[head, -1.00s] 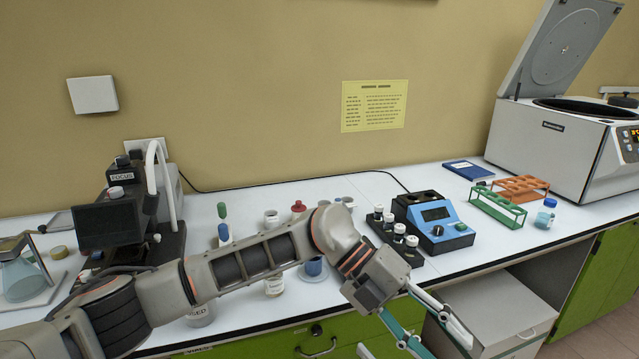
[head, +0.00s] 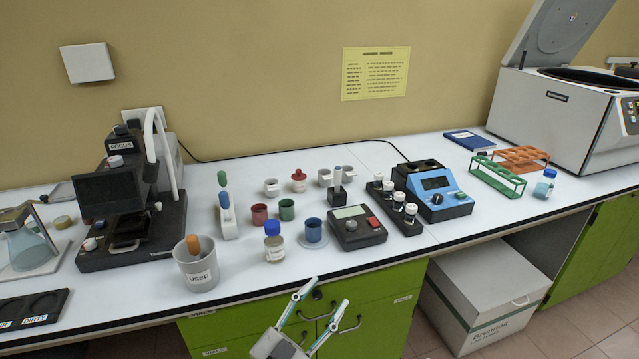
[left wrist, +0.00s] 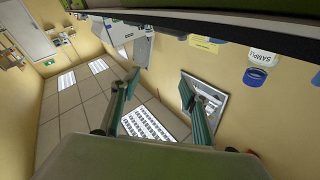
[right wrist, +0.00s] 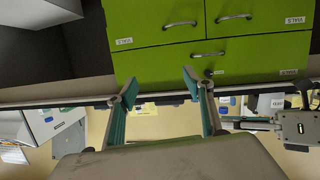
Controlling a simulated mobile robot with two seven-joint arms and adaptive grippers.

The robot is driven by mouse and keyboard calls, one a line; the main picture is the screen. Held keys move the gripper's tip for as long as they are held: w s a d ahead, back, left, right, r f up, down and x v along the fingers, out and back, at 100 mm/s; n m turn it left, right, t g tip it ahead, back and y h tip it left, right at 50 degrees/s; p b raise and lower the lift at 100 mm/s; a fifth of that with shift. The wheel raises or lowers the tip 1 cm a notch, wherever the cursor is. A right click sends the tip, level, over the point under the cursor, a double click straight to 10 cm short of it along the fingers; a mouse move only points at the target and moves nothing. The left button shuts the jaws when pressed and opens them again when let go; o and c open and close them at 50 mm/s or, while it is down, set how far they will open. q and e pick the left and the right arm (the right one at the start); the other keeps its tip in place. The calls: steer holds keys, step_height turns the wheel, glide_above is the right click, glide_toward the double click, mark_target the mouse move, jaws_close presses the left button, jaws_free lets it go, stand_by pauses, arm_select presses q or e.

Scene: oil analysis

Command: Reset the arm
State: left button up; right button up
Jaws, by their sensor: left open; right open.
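My left gripper (head: 328,293) is open and empty at the bottom of the head view, in front of the green drawers and below the bench edge. In the left wrist view its two fingers (left wrist: 158,88) are apart with nothing between them. My right gripper does not show in the head view. In the right wrist view its fingers (right wrist: 156,85) are apart and empty, with the green drawer fronts (right wrist: 250,45) beyond. Most of the left arm is out of the head view.
The white bench (head: 385,265) holds a microscope (head: 125,195), a USED beaker (head: 197,265), a capped bottle (head: 273,243), small coloured cups, a black scale (head: 357,230), a blue device (head: 435,190), tube racks (head: 497,177) and a centrifuge (head: 560,110). A white box (head: 480,305) stands below.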

arm_select(q)
steer(key=s+a+f+n+g+y, duration=0.3)
steer(key=s+a+f+y, duration=0.1)
steer(key=s+a+f, duration=0.4)
steer(key=s+a+f+n+g+y, duration=0.2)
steer(key=s+a+f+y, duration=0.3)
steer(key=s+a+f, duration=0.4)
steer(key=a+f+n, duration=0.1)
steer(key=a+f, duration=0.3)
steer(key=f, duration=0.3)
steer(key=shift+s+f+n+g, duration=0.15)
steer(key=shift+s+n+g, duration=0.15)
steer(key=shift+n+g, duration=0.1)
arm_select(e)
steer(key=s+f+g, duration=0.3)
steer(key=s+f, duration=0.5)
steer(key=f, duration=0.1)
steer(key=shift+s+n+g+h, duration=0.25)
steer(key=shift+n+g+h, duration=0.05)
steer(key=shift+n, duration=0.1)
steer(key=shift+a, duration=0.1)
